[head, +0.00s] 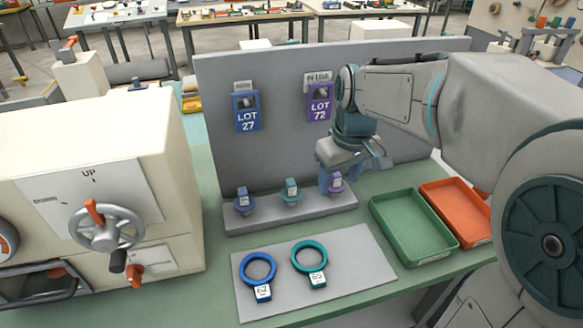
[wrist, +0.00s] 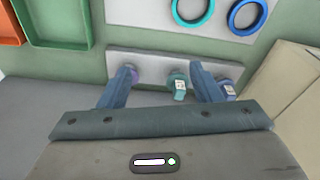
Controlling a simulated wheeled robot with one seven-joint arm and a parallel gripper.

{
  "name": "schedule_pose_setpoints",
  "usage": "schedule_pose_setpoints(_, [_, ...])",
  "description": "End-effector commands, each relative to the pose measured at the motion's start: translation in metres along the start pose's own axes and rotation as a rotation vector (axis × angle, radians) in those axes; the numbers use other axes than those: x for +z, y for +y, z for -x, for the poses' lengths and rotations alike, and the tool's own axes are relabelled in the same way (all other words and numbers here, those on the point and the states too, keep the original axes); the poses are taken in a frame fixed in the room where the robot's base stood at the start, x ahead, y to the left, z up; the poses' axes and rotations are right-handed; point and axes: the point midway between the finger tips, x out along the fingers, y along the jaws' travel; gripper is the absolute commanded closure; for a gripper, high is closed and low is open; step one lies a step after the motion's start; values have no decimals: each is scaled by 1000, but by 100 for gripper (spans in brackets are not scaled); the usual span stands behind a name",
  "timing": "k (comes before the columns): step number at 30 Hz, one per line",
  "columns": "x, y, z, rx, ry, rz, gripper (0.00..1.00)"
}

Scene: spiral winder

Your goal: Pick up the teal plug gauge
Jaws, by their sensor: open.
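The teal plug gauge (head: 291,191) stands in the middle of a row of three on a low grey stand, with a small white tag. In the wrist view the teal plug gauge (wrist: 178,84) shows between my fingers, closer to the right one. My gripper (head: 350,172) is open and empty, above the right end of the stand near the purple plug gauge (head: 336,184), partly covering it. In the wrist view my gripper (wrist: 162,72) has its fingers spread. The blue plug gauge (head: 243,203) stands at the stand's left end.
An upright grey panel (head: 283,130) rises behind the stand (head: 285,213). A blue ring (head: 258,268) and a teal ring (head: 310,256) lie on a grey mat in front. Green (head: 414,226) and orange (head: 458,214) trays are at right; a cream machine (head: 150,140) is at left.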

Motion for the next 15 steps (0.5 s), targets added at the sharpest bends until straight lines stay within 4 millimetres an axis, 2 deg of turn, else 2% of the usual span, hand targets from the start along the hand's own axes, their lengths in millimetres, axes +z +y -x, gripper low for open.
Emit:
schedule_pose_setpoints(1, [-23,-2,-5,-9,-18,68,42])
schedule_pose_setpoints(6, [-87,-12,-21,-29,-69,289,42])
schedule_pose_setpoints(10, [-123,-21,-35,-38,-98,423,42])
schedule_pose_setpoints(15, [-148,-31,-47,-43,-120,525,42])
